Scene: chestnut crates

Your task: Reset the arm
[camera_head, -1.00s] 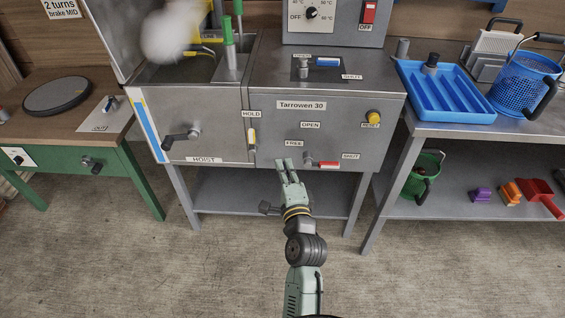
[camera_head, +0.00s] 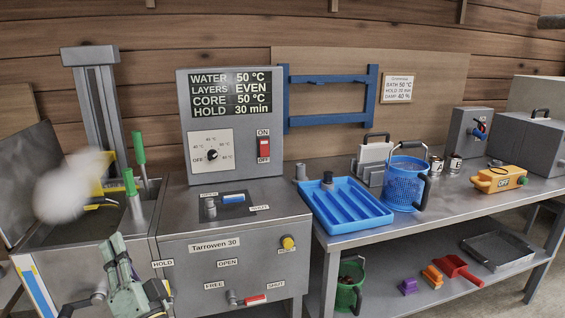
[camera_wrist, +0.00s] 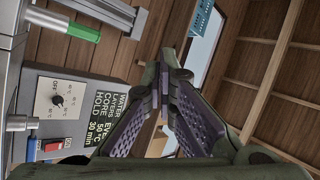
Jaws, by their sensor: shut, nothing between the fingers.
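My gripper (camera_head: 117,255) stands upright at the lower left in the head view, in front of the hoist side of the grey Tarrowen 30 bath (camera_head: 215,245). It holds nothing. In the wrist view my gripper (camera_wrist: 161,85) shows its two ridged fingers meeting at the tips, shut and empty. Behind the fingers are the plank wall and, at the left, the bath's control box (camera_wrist: 62,110), which appears turned on its side. The gripper hides part of the bath's left front in the head view.
White steam (camera_head: 70,187) rises over the open tank at the left. A blue tray (camera_head: 345,207), a blue basket (camera_head: 405,187) and a yellow device (camera_head: 500,179) stand on the right bench. A green bucket (camera_head: 349,288) and a red scoop (camera_head: 457,268) are on its lower shelf.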

